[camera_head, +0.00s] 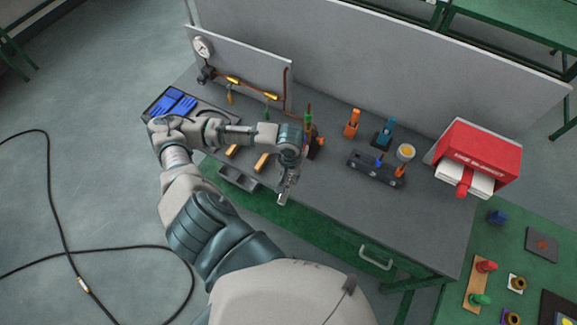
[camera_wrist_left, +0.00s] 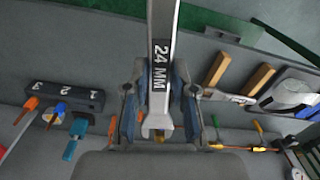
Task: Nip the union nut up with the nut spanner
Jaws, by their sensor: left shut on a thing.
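My left gripper (camera_head: 289,172) is shut on a steel spanner (camera_head: 284,192) above the front of the grey bench. In the left wrist view the spanner (camera_wrist_left: 161,75), marked 24 MM, lies between the fingers of the gripper (camera_wrist_left: 160,100). Its open jaw end shows beyond the fingers, apart from any fitting. A copper pipe run (camera_head: 250,87) with yellow-handled valves and a pressure gauge (camera_head: 202,47) is mounted on the grey panel at the back left. The union nut is too small to pick out. My right gripper is not in view.
A dark numbered holder (camera_head: 375,168) stands mid-bench, with orange and teal tools behind it. A red box (camera_head: 478,152) is at the right. Blue gloves (camera_head: 174,104) lie in a tray at the left. Wooden-handled tools (camera_head: 262,161) lie near my arm. The bench's right front is clear.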

